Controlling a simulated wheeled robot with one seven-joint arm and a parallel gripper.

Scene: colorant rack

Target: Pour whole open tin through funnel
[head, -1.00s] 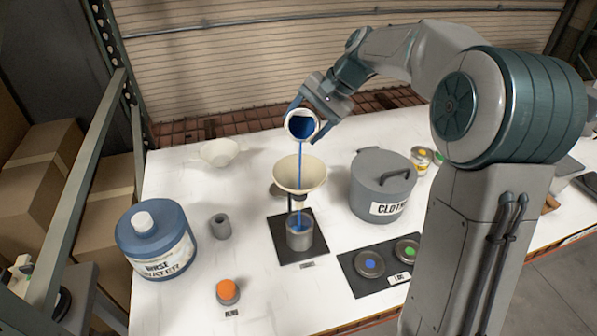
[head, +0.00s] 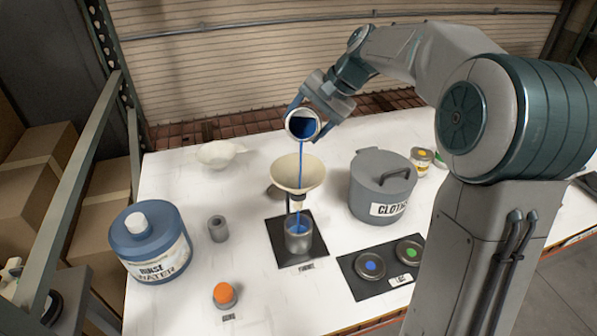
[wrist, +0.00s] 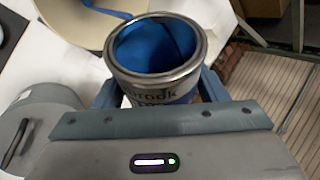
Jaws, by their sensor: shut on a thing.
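My gripper (head: 318,108) is shut on an open tin (head: 302,124) and holds it tilted above the funnel. The tin also shows in the wrist view (wrist: 157,84), with blue colorant inside and a partly hidden label. A blue stream (head: 300,165) runs from the tin's lip into the cream funnel (head: 312,174). The cup stands on a black mat (head: 277,244). The funnel's rim also shows in the wrist view (wrist: 75,12).
A grey lidded cloths bin (head: 383,172) stands right of the funnel. A blue rinse water jug (head: 151,240), a small grey cylinder (head: 218,229) and an orange-topped item (head: 224,295) are left. Lids (head: 370,265) lie on a front mat. A pale bowl (head: 218,154) is behind.

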